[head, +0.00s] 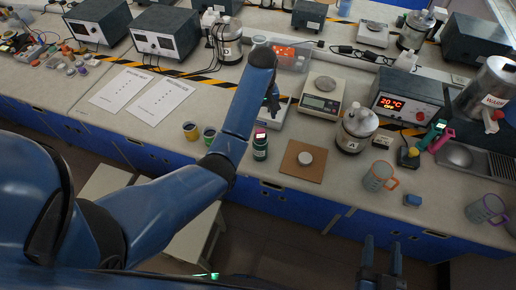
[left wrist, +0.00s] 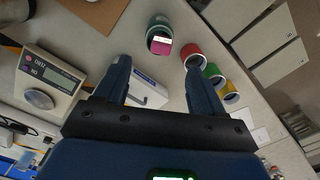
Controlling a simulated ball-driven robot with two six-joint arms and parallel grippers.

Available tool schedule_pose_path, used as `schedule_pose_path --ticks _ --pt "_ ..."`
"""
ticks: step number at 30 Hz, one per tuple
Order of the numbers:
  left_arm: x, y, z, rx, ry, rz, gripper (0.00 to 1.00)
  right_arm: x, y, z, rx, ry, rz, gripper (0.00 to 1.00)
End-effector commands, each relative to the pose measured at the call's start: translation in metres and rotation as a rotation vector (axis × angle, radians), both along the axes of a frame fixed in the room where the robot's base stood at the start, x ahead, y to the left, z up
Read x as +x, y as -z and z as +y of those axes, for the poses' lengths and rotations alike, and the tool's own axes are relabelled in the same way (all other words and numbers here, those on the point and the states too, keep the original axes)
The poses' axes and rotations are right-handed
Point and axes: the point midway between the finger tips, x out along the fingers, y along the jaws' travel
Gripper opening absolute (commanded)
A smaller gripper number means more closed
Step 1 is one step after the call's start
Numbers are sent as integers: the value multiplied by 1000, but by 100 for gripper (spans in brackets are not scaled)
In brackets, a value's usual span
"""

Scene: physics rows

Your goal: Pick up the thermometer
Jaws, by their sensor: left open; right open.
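I cannot tell for certain which thing is the thermometer. A small pink piece with a white face (left wrist: 160,45) shows at the mouth of a dark green jar (head: 260,150), which also shows in the left wrist view (left wrist: 157,24). A green handheld device (head: 433,133) and a pink one (head: 443,141) lie at the right of the bench. My left gripper (head: 272,104) is open and empty above the bench, beyond the jar; its spread fingers show in the left wrist view (left wrist: 159,75). My right gripper (head: 382,250) is open and empty in front of the bench edge.
A white device (left wrist: 148,88) lies below my left gripper. A balance (head: 322,97), brown board (head: 303,162), kettle-like vessel (head: 356,128) and glass mug (head: 379,177) stand to the right. Yellow (head: 190,130) and green (head: 209,134) cups stand left.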

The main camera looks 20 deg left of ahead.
Motion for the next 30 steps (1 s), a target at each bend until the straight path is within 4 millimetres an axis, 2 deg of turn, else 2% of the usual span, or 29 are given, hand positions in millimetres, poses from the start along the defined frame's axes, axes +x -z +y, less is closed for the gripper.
schedule_pose_path --ticks 1,6,8,12,19,25,30 --pt "0 9 0 0 0 0 69 0 9 0 0 0 0 55" --pt "0 27 0 0 1 -2 69 0 27 0 0 0 0 55" --pt "0 30 0 0 1 1 69 0 17 0 0 0 1 55" --pt "0 45 0 0 1 -1 69 0 15 0 0 0 0 55" --pt "-1 58 3 0 1 0 69 0 6 0 0 0 0 55" --pt "-2 85 6 0 2 1 69 0 -4 0 0 0 0 55" --pt "-2 98 6 0 2 -2 69 0 -6 0 0 0 0 55"
